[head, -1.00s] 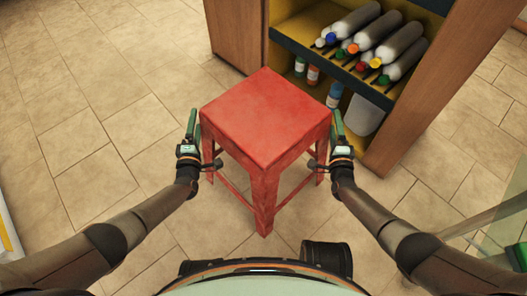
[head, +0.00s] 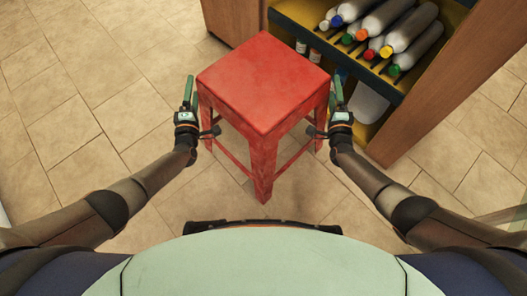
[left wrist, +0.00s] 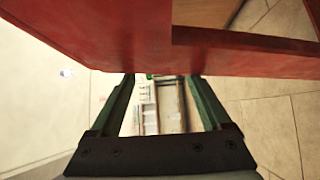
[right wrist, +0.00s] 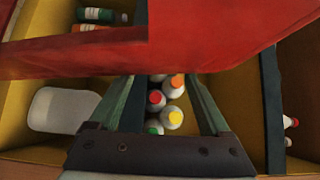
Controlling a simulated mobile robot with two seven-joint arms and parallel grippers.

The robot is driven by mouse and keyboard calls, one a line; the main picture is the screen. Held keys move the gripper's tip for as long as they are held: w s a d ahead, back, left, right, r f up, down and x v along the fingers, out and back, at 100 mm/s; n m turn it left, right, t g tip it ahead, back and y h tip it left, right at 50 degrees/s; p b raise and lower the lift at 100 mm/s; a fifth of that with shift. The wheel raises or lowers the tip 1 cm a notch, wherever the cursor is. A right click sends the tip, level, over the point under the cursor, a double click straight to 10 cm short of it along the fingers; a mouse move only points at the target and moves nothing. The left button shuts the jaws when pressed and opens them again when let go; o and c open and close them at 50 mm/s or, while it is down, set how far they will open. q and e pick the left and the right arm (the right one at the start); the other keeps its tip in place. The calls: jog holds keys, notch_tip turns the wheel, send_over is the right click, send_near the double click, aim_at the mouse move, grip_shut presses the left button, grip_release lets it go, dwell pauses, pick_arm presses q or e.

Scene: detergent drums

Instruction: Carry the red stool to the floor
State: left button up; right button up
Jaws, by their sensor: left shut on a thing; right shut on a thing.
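The red stool (head: 262,85) is upright in front of me in the head view, its square seat on top and its legs below. My left gripper (head: 192,95) is shut on its left side and my right gripper (head: 338,92) is shut on its right side. In the left wrist view the stool's red side (left wrist: 110,35) crosses the fingertips. The right wrist view shows its red edge (right wrist: 210,40) across the fingertips too. The exact contact points are hidden. I cannot tell whether its feet touch the tiled floor (head: 85,110).
An open wooden shelf unit (head: 435,85) stands close behind and right of the stool. Several grey bottles with coloured caps (head: 409,31) lie on its upper shelf. A whitish container (head: 369,103) is on the lower level. The tiled floor to the left is clear.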

aim_at(203, 105)
pick_arm(q)
jog(key=shift+d+h, duration=0.4)
jog(key=shift+d, duration=0.75)
pick_arm(e)
jog(key=shift+a+y, duration=0.4)
jog(key=shift+a, duration=0.7)
pick_arm(q)
jog(key=shift+f+b, duration=2.35)
jog(key=shift+b, duration=0.2)
pick_arm(e)
jog(key=shift+f, duration=2.3)
pick_arm(q)
jog(key=shift+r, duration=0.1)
jog(key=shift+a, duration=0.95)
pick_arm(e)
jog(key=shift+d+r, duration=0.1)
jog(key=shift+d, duration=0.9)
pick_arm(q)
jog(key=o, duration=0.4)
jog(key=shift+a, duration=1)
pick_arm(e)
jog(key=shift+d, duration=0.95)
pick_arm(q)
jog(key=shift+a, duration=0.1)
pick_arm(e)
jog(key=o, duration=0.4)
pick_arm(q)
jog(key=shift+s, duration=0.1)
pick_arm(e)
jog(key=shift+d, duration=0.1)
